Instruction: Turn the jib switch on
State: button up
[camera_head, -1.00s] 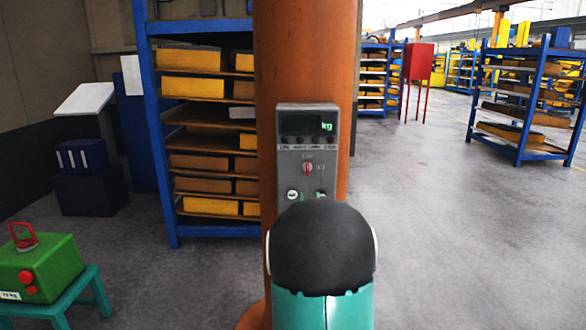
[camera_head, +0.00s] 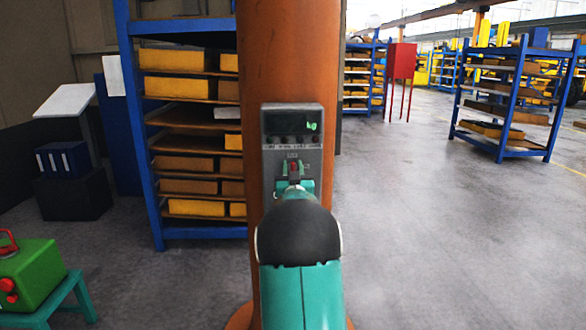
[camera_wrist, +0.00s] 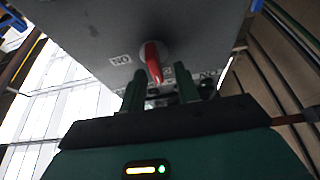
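The jib switch is a red rotary knob (camera_head: 294,171) on the front of a grey control box (camera_head: 312,155). In the wrist view the red knob (camera_wrist: 152,62) stands on a pale round base, its handle slanting down toward my gripper. A label that seems to read ON upside down lies left of it. My gripper (camera_head: 294,185) is in front of the knob; in the wrist view its two green fingers (camera_wrist: 160,82) are apart, with the handle's lower end appearing between them. I cannot tell whether they touch it. My arm hides the box's lower part.
The box is fixed to a thick orange column (camera_head: 287,60).

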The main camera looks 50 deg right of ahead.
jog(key=shift+d, duration=0.15)
grip_shut()
jog(key=shift+m, duration=0.4)
jog(key=m+g+h, duration=0.1)
jog(key=m+g, duration=0.1)
jog(key=m, duration=0.2)
jog(key=m+g+h, duration=0.1)
jog(key=m+g, duration=0.1)
jog(key=m, duration=0.2)
jog(key=shift+s+d+m, duration=0.2)
jog(key=shift+m, duration=0.1)
jog(key=m+g, duration=0.1)
jog(key=m, duration=0.1)
jog(key=m+g, duration=0.1)
jog(key=m, duration=0.1)
jog(key=m+g, duration=0.1)
jog(key=m, duration=0.1)
jog(key=shift+s+d+f+m, duration=0.1)
jog(key=shift+s+f+m, duration=0.05)
jog(key=shift+f+m, duration=0.2)
jog(key=m, duration=0.2)
jog(key=m+g+y, duration=0.1)
jog(key=m, duration=0.1)
jog(key=m+y, duration=0.1)
jog(key=m, duration=0.1)
jog(key=shift+f+g, duration=0.25)
jog(key=shift+g, duration=0.15)
jog(key=shift+m, duration=0.25)
